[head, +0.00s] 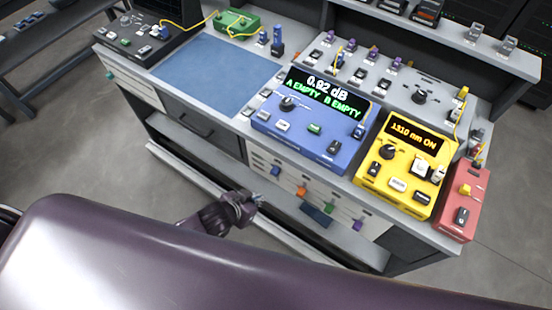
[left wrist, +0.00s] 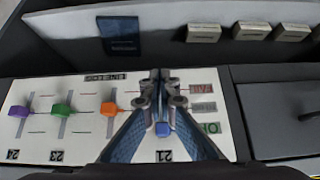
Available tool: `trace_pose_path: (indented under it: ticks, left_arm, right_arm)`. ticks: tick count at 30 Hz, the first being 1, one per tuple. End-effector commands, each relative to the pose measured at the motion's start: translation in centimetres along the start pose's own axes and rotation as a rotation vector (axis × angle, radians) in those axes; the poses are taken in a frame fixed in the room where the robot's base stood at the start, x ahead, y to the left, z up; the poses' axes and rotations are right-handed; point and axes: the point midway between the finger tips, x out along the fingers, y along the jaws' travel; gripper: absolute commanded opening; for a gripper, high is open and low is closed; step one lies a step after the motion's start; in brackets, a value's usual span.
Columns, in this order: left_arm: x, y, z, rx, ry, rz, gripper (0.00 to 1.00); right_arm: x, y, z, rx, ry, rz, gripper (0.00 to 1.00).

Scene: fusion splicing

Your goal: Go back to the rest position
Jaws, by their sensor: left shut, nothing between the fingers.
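My left gripper (head: 256,197) is low in front of the bench's front slider panel (head: 338,213), near its left end. In the left wrist view its two fingers (left wrist: 160,88) meet at the tips, shut and empty. Between the fingers a blue slider knob (left wrist: 162,129) shows, above the number 21 in that view. Whether the fingers touch the panel, I cannot tell. Orange (left wrist: 109,109), green (left wrist: 63,114) and purple (left wrist: 23,110) knobs sit on the other slots. My right gripper is not in the head view.
On the bench stand a blue meter (head: 290,130) reading 0.92 dB, a yellow unit (head: 390,180) reading 1310 nm ON and a red box (head: 465,195). A blue mat (head: 215,72) lies clear at the left. A drawer (head: 195,122) and lower shelf (head: 200,150) are below.

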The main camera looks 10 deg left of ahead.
Motion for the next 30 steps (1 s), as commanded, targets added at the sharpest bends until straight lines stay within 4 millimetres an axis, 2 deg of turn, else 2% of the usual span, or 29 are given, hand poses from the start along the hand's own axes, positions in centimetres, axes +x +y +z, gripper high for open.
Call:
trace_pose_path:
  ticks: [8, 11, 14, 17, 18, 20, 22, 24, 27, 30]
  left_arm:
    - [0.1, -0.1, 0.2, 0.000, -0.003, -0.003, 0.00]
    - [1.1, -0.9, 1.8, -0.004, -0.025, -0.018, 0.00]
    - [2.8, -2.5, 5.3, -0.013, -0.073, -0.049, 0.00]
    - [4.5, -4.1, 10.8, -0.026, -0.147, -0.081, 0.00]
    - [5.0, -4.5, 13.4, -0.033, -0.180, -0.092, 0.00]
    - [5.4, -4.8, 17.4, -0.044, -0.231, -0.103, 0.00]
    - [5.4, -4.6, 22.4, -0.058, -0.296, -0.111, 0.00]
    - [4.9, -3.7, 27.5, -0.073, -0.362, -0.110, 0.00]
    - [3.5, -1.7, 33.9, -0.091, -0.449, -0.100, 0.00]
    - [2.0, 0.4, 38.5, -0.106, -0.513, -0.087, 0.00]
  right_arm:
    - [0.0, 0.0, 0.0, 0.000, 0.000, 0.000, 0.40]
    - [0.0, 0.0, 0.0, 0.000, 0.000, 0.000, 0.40]
    - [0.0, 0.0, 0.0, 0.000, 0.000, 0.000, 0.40]
    - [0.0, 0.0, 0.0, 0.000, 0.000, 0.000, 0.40]
    - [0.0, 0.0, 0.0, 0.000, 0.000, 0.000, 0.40]
    - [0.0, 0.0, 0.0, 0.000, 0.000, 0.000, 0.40]
    - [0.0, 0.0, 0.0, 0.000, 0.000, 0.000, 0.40]
    - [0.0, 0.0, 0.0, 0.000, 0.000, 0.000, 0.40]
    - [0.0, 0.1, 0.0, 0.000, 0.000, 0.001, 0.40]
    - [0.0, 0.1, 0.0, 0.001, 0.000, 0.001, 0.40]
